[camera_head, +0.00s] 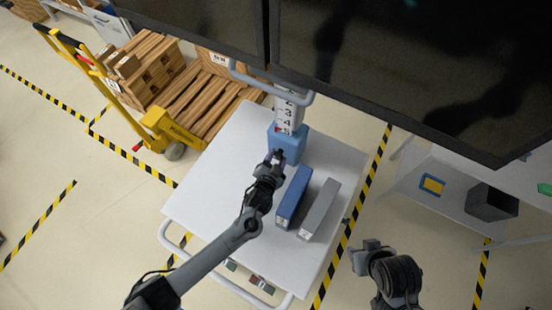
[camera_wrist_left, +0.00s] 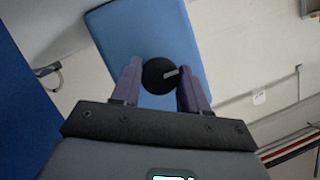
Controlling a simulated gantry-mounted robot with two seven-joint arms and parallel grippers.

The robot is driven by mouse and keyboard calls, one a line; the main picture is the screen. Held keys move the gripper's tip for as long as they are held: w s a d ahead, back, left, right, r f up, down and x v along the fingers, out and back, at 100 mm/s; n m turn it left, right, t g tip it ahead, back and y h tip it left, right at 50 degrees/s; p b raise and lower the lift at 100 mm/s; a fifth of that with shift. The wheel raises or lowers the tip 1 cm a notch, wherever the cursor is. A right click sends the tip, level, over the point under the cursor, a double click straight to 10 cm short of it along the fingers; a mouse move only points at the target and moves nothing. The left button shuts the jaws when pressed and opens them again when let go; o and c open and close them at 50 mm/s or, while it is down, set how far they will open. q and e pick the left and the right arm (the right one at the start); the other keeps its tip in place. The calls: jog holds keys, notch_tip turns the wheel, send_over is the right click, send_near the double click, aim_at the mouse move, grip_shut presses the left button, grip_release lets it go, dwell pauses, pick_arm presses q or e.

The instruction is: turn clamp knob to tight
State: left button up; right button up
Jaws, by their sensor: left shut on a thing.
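The clamp knob (camera_wrist_left: 160,76) is round and black with a pale pointer mark, in the left wrist view. It sits on the face of a blue block (camera_wrist_left: 140,30), which also shows in the head view (camera_head: 289,145) at the foot of a numbered scale post (camera_head: 287,112). The pale mark points to the right in the wrist view. My left gripper (camera_wrist_left: 155,82) is shut on the knob, one purple finger on each side. In the head view my left gripper (camera_head: 276,158) is at the block's front, hiding the knob. My right gripper (camera_head: 366,252) is off the cart at the lower right; its fingers are unclear.
The white cart top (camera_head: 225,160) carries a blue box (camera_head: 294,197) and a grey box (camera_head: 320,209) right of my left arm. Dark screens (camera_head: 400,60) hang above. A yellow pallet jack (camera_head: 165,125) stands at the left. The cart's left side is clear.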

pick_arm(q)
jog(key=shift+m, duration=0.3)
dwell(0.4)
jog(key=o, duration=1)
jog(key=shift+o, duration=0.2)
jog(key=v, duration=0.7)
jog(key=shift+s, duration=0.3)
jog(key=shift+d, duration=0.1)
